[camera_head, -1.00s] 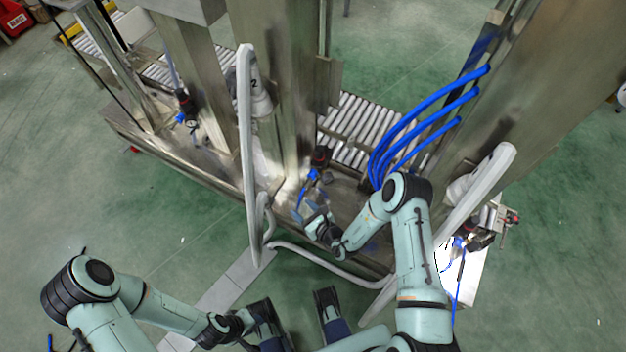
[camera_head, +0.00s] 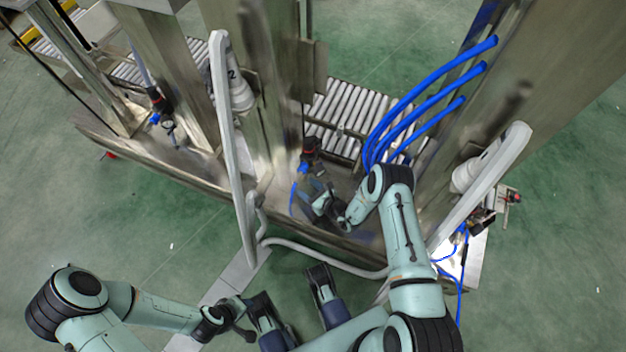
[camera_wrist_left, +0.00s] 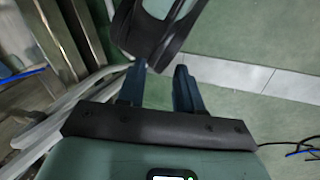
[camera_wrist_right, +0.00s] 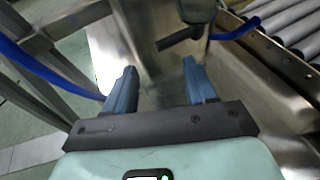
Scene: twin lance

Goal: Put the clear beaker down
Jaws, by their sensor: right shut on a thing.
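The clear beaker (camera_wrist_right: 162,90) is hard to make out; a faint see-through shape shows between the fingers of my right gripper (camera_wrist_right: 160,80) in the right wrist view. That gripper's fingers are apart, one on each side of it. In the head view my right gripper (camera_head: 314,190) is over the metal bench of the machine, near its front edge. I cannot tell there whether the beaker touches the bench. My left gripper (camera_wrist_left: 158,75) has its fingers apart with nothing between them, over the floor in front of the machine.
Blue hoses (camera_head: 425,100) arch to the right of my right gripper. A black-and-red valve (camera_head: 310,150) stands just behind it. A roller conveyor (camera_head: 345,110) lies farther back. Pale bent rails (camera_head: 228,120) and metal columns flank the bench.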

